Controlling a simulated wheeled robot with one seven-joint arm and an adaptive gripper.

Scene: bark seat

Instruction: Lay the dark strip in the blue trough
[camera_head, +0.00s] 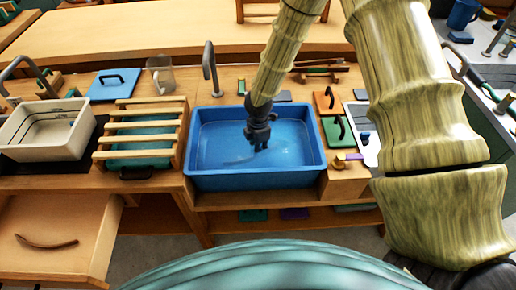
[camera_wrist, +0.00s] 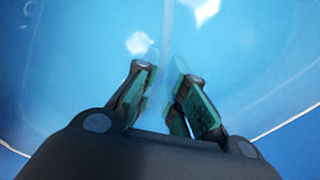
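The blue trough (camera_head: 197,178) is in the middle of the head view. My gripper (camera_head: 262,146) points down inside the trough's outline, over its floor. In the wrist view my gripper (camera_wrist: 166,85) has its two green-padded fingers apart, with a gap between them and no dark strip in it. The blue trough surface (camera_wrist: 70,60) fills the wrist view behind the fingers.
A tap (camera_head: 210,68) stands behind the trough. A slatted wooden rack (camera_head: 142,127) is to its left, then a white basin (camera_head: 45,130). Orange (camera_head: 327,101) and green (camera_head: 338,131) handled boards lie to the right. An open drawer (camera_head: 55,240) juts out at lower left.

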